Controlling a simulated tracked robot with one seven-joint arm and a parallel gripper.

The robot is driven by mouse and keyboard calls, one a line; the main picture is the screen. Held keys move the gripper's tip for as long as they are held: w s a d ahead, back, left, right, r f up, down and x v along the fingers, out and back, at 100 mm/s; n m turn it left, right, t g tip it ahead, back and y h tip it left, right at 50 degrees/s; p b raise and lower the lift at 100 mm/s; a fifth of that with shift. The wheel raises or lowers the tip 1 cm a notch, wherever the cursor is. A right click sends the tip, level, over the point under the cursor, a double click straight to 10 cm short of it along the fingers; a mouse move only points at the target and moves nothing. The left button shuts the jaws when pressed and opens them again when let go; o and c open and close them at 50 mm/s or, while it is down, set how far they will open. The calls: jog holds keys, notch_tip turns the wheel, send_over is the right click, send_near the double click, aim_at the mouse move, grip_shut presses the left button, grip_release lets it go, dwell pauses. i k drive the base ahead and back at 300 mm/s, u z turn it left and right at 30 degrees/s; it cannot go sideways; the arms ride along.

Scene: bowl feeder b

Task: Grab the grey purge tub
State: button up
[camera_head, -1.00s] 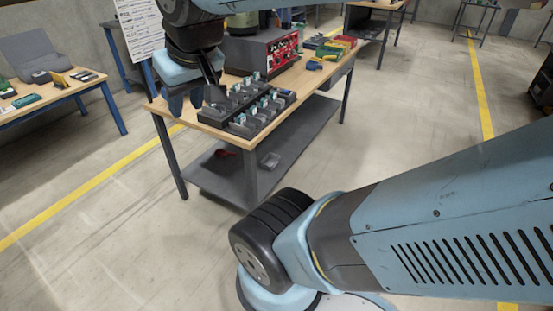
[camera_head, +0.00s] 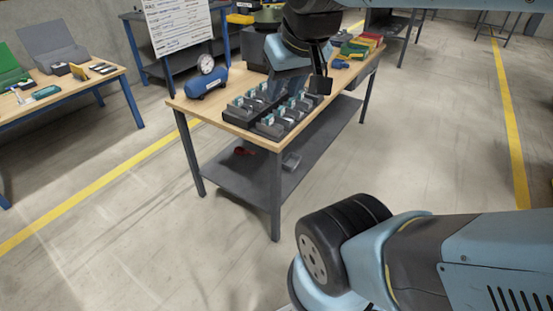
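A small grey tub (camera_head: 291,161) sits on the lower shelf (camera_head: 245,178) of the middle workbench, near its front right leg. It is the only grey tub I can make out; its contents are too small to tell. My gripper (camera_head: 285,86) hangs above the bench top, in front of the rack of dark blocks, well above and apart from the tub. Its dark fingers appear spread with nothing between them, though they blend with the rack behind.
The wooden bench top (camera_head: 213,104) lies between my gripper and the shelf. A red item (camera_head: 243,151) lies on the shelf left of the tub. A blue tank with a gauge (camera_head: 207,84) stands at the bench's left end.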

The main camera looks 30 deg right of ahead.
aim_at(292, 160)
jog(key=z, duration=0.4)
jog(key=i, duration=1.05)
jog(key=u, duration=0.3)
